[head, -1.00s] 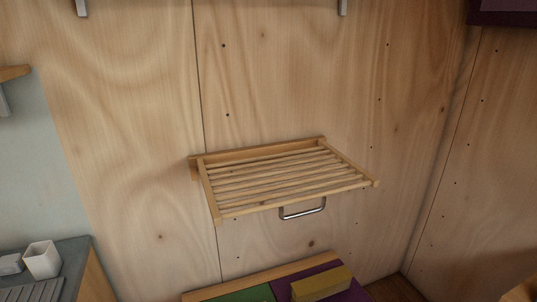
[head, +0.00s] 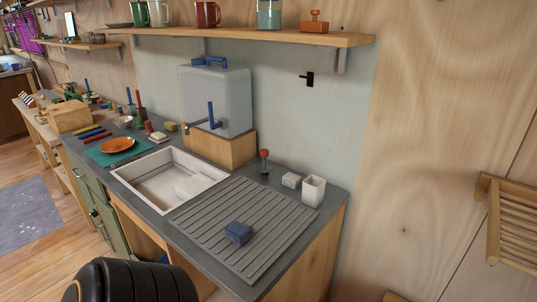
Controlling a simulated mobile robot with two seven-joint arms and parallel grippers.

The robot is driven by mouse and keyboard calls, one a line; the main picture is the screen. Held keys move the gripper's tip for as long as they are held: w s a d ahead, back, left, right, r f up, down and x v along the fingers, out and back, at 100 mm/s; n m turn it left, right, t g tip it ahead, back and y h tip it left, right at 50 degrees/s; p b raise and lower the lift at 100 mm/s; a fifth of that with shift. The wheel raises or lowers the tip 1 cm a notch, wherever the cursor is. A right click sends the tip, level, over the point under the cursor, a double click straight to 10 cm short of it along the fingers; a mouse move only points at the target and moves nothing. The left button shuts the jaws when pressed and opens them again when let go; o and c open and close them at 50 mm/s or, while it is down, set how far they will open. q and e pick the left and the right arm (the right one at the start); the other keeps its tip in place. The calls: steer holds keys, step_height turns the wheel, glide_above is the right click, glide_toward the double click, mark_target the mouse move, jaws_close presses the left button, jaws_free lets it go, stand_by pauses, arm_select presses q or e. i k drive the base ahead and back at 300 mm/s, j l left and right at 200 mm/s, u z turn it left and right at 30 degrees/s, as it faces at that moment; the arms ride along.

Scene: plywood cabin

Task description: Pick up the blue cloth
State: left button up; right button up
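The blue cloth (head: 238,233) appears as a small, dark blue folded bundle. It lies on the grey ribbed draining board (head: 262,262), toward its front part, to the right of the sink. Nothing covers it. Neither my left nor my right gripper shows in the head view.
A white sink (head: 128,172) is left of the board. A white cup (head: 314,191), a small white block (head: 291,180) and a red-topped item (head: 265,161) stand behind it. A grey water container (head: 232,98) stands at the back. A shelf (head: 270,38) hangs above.

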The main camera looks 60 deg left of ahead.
mark_target(238, 233)
steer(key=u, duration=2.1)
